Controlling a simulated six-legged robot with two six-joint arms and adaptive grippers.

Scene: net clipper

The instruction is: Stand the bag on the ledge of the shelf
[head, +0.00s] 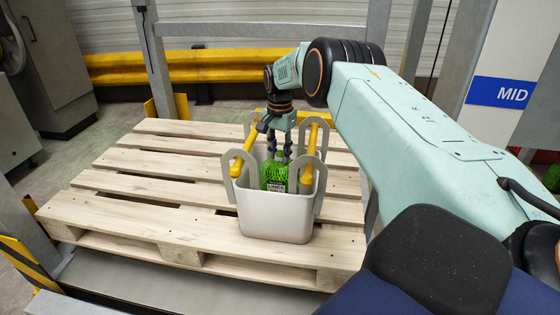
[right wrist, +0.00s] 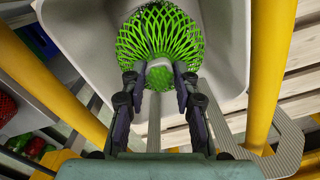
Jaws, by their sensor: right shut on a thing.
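A green net bag (head: 274,172) with a dark label stands inside a grey bin (head: 275,222), its lower part hidden by the bin wall. My right gripper (head: 279,154) reaches down into the bin from above and is shut on the top of the bag. In the right wrist view the fingers (right wrist: 158,78) close on the gathered neck of the bag (right wrist: 158,32), with the green net spreading beyond them. My left gripper is not in view. The shelf ledge cannot be made out clearly in the head view.
Yellow bars (head: 244,152) on grey brackets rise at the bin's sides, close to my gripper. The bin stands on a wooden pallet (head: 150,195). A blue MID sign (head: 500,93) is at the right. Red net (right wrist: 7,108) shows at the wrist view's left.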

